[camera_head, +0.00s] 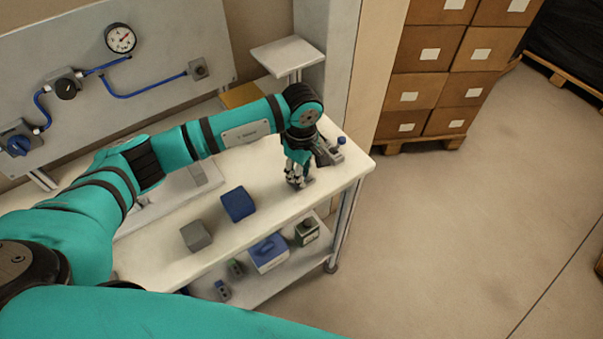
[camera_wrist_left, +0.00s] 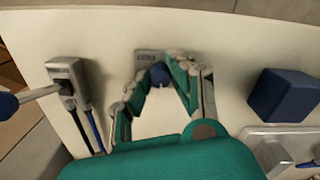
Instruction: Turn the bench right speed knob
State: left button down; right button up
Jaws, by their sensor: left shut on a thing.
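The speed knob (camera_wrist_left: 160,73) is small, round and dark blue, on a grey plate (camera_wrist_left: 149,57) on the bench top in the left wrist view. My left gripper (camera_wrist_left: 157,84) has its fingers on either side of it and is shut on it. In the head view my left gripper (camera_head: 297,180) points down at the right end of the white bench (camera_head: 350,168). The fingers hide most of the knob there. My right gripper is not in view.
Beside the gripper stands a grey lever box (camera_wrist_left: 66,73) with a blue-ended lever and cables. A dark blue block (camera_head: 238,204) and a grey block (camera_head: 196,236) sit on the bench. A lower shelf holds a blue and white box (camera_head: 268,254). Stacked cartons (camera_head: 440,85) stand behind. Floor at right is clear.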

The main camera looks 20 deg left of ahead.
pick_arm(q)
jog(key=n+b, duration=0.2)
jog(key=n, duration=0.1)
jog(key=shift+f+n+b, duration=0.2)
jog(key=shift+n+b, duration=0.1)
jog(key=shift+b, duration=0.1)
jog(key=n+b, duration=0.3)
jog(key=n, duration=0.1)
jog(key=shift+n, duration=0.3)
jog(key=n+b, duration=0.2)
jog(key=n, duration=0.2)
jog(key=shift+r+b, duration=0.1)
jog(key=shift+b, duration=0.2)
jog(key=shift+r+n+b, duration=0.1)
jog(key=shift+n+b, duration=0.5)
jog(key=shift+n, duration=0.9)
